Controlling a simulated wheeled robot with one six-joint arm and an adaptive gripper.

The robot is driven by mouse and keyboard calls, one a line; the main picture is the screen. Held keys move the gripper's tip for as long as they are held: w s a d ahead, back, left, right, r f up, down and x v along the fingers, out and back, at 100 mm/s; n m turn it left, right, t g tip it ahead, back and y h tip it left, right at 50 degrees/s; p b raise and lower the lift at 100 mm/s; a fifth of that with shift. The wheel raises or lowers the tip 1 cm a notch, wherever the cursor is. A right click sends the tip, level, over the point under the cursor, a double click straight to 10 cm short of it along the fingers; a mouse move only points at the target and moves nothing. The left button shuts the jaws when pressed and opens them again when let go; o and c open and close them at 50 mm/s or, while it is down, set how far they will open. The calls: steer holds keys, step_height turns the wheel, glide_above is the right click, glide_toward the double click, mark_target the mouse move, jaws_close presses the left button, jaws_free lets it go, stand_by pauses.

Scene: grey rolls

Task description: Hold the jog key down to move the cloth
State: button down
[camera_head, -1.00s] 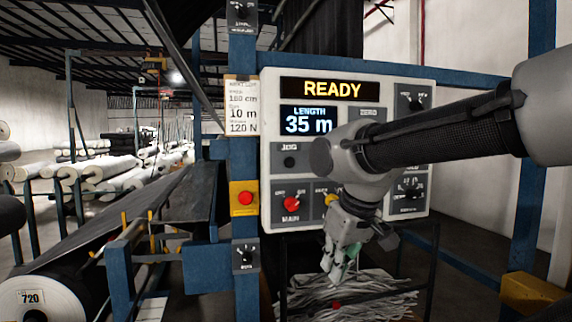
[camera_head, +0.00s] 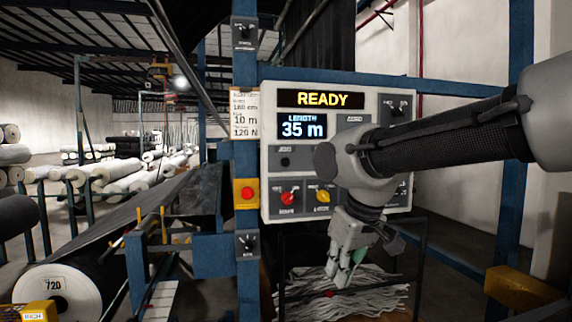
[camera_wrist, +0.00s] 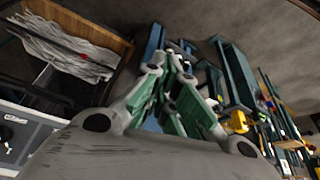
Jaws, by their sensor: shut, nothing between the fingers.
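The control panel (camera_head: 345,100) is a pale board with a READY display (camera_head: 314,99) and a screen (camera_head: 303,126) reading LENGTH 35 m. The jog key (camera_head: 285,162) is a dark round button under the JOG label, on the panel's left side. Dark cloth (camera_head: 120,217) runs along the machine on the left to a roll (camera_head: 55,290) marked 720. My gripper (camera_head: 338,284) is shut and empty, pointing down in front of the panel's lower part, below and right of the jog key, apart from it. My arm hides part of the panel's right side. The gripper's fingers (camera_wrist: 172,62) also show in the wrist view.
A red selector (camera_head: 287,196) and a yellow selector (camera_head: 322,194) sit below the jog key. A red button in a yellow box (camera_head: 246,194) is on the blue post. A bin of pale strips (camera_head: 350,300) stands beneath my gripper. White rolls fill the left background.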

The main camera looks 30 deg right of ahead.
mark_target(287, 166)
steer(key=w+d+r+n+g+h, duration=0.1)
steer(key=w+d+r+n+h, duration=0.75)
steer(key=w+n, duration=0.55)
steer(key=w+a+r+n+t+h, duration=0.3)
steer(key=w+r+n, duration=0.4)
steer(key=w+n, duration=0.4)
steer(key=n+t+h, duration=0.1)
steer(key=n, duration=0.3)
steer(key=shift+w+a+n, duration=0.15)
steer(key=shift+a+n, duration=0.05)
steer(key=shift+n, duration=0.2)
steer(key=shift+w+r, duration=0.1)
steer(key=shift+w+d, duration=0.4)
steer(key=shift+w, duration=1)
steer(key=shift+w+d, duration=0.45)
steer(key=shift+w, duration=0.9)
steer(key=shift+w+d, duration=0.4)
steer(key=shift+w, duration=1)
steer(key=shift+w+d, duration=0.1)
steer(key=shift+w, duration=0.25)
steer(key=shift+w+d, duration=0.1)
steer(key=shift+w, duration=0.3)
